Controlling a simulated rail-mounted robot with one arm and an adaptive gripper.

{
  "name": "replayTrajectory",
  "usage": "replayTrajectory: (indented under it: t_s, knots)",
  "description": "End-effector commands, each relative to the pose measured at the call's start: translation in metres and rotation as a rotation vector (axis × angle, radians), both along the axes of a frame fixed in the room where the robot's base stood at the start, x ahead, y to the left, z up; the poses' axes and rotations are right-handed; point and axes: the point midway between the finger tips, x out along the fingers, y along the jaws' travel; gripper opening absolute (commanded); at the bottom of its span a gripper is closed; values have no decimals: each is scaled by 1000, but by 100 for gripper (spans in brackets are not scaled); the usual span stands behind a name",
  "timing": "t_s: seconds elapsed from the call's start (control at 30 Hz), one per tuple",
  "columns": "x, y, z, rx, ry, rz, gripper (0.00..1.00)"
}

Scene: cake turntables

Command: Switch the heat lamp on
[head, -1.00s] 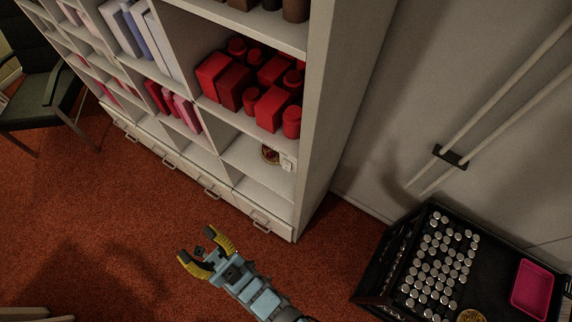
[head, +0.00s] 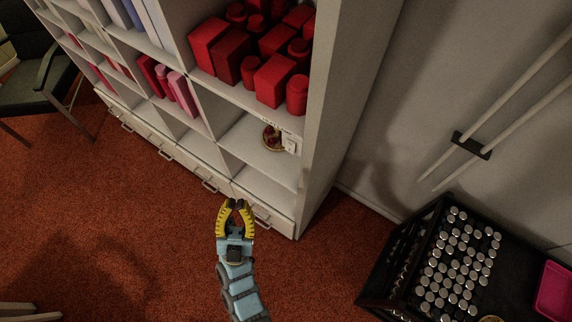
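No heat lamp can be made out for certain in the head view. A small white box (head: 290,144), perhaps a switch, sits at the right side of the low shelf bay, beside a round gold dish (head: 271,138) with something dark red in it. My gripper (head: 236,202) has yellow fingers and points up the picture, in front of the bottom drawers and below that bay. Its fingertips are drawn together, with at most a narrow gap. I see nothing held between them. It appears apart from the shelf.
The white shelf unit (head: 345,100) holds several red boxes and canisters (head: 275,80) above the dish. A black rack (head: 405,240) with several silver-topped items and a pink tray (head: 555,292) stands at the right. A dark chair (head: 45,85) is at the far left.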

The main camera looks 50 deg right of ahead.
Motion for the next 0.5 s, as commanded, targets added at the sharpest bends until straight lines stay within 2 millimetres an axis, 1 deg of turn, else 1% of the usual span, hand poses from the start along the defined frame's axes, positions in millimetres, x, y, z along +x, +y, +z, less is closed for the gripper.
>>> replayTrajectory:
  t_s: [0.03,0.1,0.3,0.4,0.5]
  knots:
    - [1,-8,-23,23,18,-55,0]
    - [2,-17,-40,52,48,-131,0]
    - [5,-41,-89,141,139,-329,0]
    - [7,-50,-109,182,182,-409,0]
    - [8,-58,-124,214,218,-471,0]
